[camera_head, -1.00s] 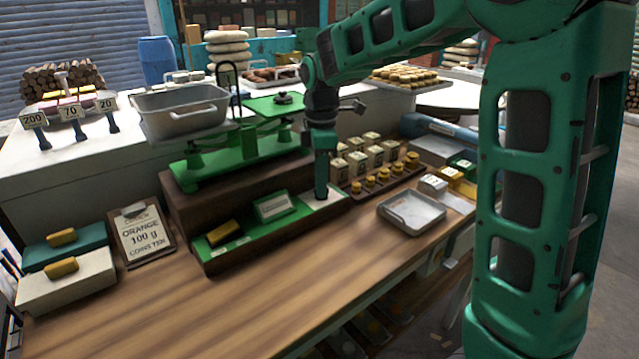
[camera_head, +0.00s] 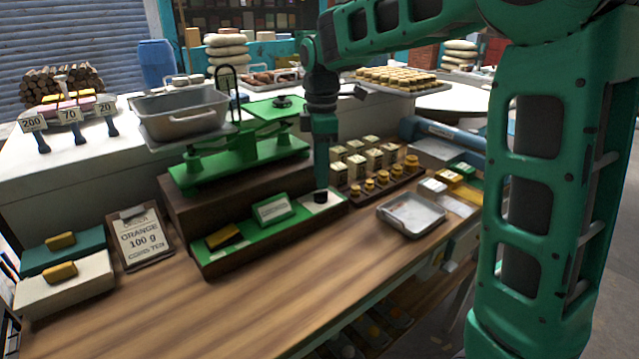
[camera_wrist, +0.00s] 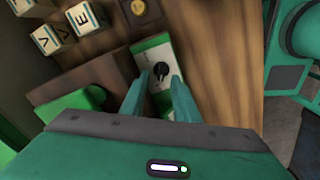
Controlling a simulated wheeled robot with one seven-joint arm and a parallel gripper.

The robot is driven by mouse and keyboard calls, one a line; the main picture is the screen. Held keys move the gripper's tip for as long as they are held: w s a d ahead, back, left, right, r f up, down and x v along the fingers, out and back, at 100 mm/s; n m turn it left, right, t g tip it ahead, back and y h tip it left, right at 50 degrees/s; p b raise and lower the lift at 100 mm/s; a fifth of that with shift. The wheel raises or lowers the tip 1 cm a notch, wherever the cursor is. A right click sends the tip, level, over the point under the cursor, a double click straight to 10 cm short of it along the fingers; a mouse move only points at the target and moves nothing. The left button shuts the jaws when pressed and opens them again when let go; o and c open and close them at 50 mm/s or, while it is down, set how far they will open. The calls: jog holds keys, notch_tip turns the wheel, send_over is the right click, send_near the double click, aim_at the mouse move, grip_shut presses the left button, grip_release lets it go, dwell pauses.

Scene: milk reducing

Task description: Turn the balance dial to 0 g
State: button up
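The balance dial is a small black knob (camera_wrist: 161,70) on a white plate with a green edge (camera_wrist: 152,50). In the head view the dark knob (camera_head: 320,197) sits at the right end of the green-topped tray, just below my gripper (camera_head: 320,184). In the wrist view my gripper (camera_wrist: 160,80) is open, with one finger on each side of the knob and gaps visible between. I cannot tell whether the fingertips reach down to the knob's height. The dial's markings are too small to read. The green balance scale (camera_head: 240,167) stands behind, with a grey pan (camera_head: 180,112) on its left.
Cream blocks and yellow weights (camera_head: 383,178) stand close to the right of the dial. A metal tray (camera_head: 411,214) lies in front of them. A green card stand (camera_head: 272,208) is left of the dial. The wooden counter's front (camera_head: 250,290) is clear.

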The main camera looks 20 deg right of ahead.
notch_tip(320, 180, up, 7)
dwell(0.3)
jog(key=shift+d, duration=0.15)
jog(key=s+d+f+m, duration=0.4)
jog(key=s+m, duration=0.3)
jog(key=s, duration=0.4)
jog(key=s+d+f+m, duration=0.5)
jog(key=s+d+m, duration=0.2)
jog(key=s, duration=0.3)
jog(key=s+d+f+m, duration=0.5)
jog(key=s+m, duration=0.3)
jog(key=s, duration=0.3)
jog(key=shift+s+d+f, duration=0.15)
jog(key=shift+s+d, duration=0.2)
jog(key=shift+d, duration=0.3)
jog(key=shift+w+f, duration=0.25)
jog(key=shift+w, duration=0.4)
